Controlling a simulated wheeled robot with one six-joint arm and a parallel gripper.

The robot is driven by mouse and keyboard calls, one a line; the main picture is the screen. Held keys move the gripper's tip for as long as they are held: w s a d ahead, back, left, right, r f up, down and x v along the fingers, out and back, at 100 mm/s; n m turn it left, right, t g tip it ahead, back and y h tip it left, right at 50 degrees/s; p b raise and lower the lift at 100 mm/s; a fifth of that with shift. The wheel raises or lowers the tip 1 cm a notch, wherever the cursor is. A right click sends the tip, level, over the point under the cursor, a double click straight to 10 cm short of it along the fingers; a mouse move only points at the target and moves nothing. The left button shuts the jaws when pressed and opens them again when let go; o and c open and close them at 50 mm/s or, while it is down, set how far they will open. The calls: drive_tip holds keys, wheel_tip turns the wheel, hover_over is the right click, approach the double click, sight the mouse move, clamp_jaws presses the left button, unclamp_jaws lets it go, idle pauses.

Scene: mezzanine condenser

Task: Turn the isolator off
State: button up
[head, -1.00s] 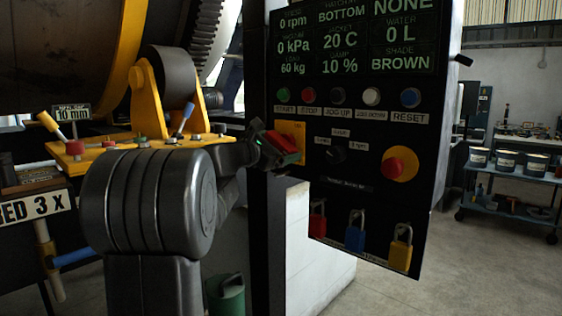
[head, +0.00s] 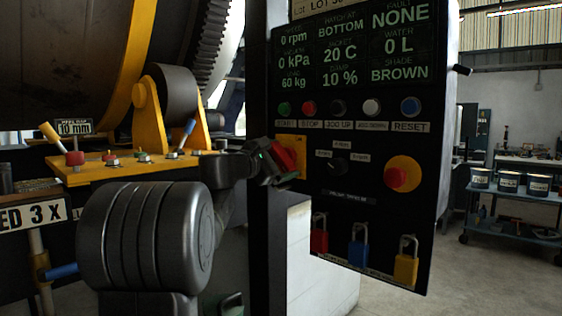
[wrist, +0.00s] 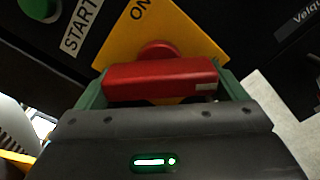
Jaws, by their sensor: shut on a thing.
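The isolator is a red handle (head: 288,158) on a yellow plate (head: 291,140) at the left edge of the black control panel. In the wrist view the red handle (wrist: 165,80) lies across between the two green fingers of my gripper (wrist: 161,84). My gripper (head: 277,164) is shut on the handle. The yellow plate (wrist: 195,35) sits slanted behind the handle, with part of an "ON" label at its top edge. The handle is not square to the plate. The rest of the plate's marking is hidden.
A row of push buttons, with the green START button (head: 284,108) at its left, runs above the isolator. A dark selector knob (head: 337,164) and a red emergency button (head: 396,178) are to its right. Padlocks (head: 357,245) hang below. A yellow lever bench (head: 130,172) stands left.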

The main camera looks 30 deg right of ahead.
drive_tip(key=shift+s+r, duration=0.1)
drive_tip(key=o, duration=0.7)
drive_tip(key=shift+s, duration=0.15)
drive_tip(key=shift+a, duration=0.4)
drive_tip(key=v, duration=1.3)
drive_tip(key=shift+s, duration=0.15)
drive_tip(key=shift+d+r, duration=0.1)
drive_tip(key=shift+d, duration=0.1)
drive_tip(key=x, duration=1.3)
drive_tip(key=shift+w+d+f, duration=0.2)
drive_tip(key=shift+w+d, duration=0.1)
drive_tip(key=shift+a, duration=0.1)
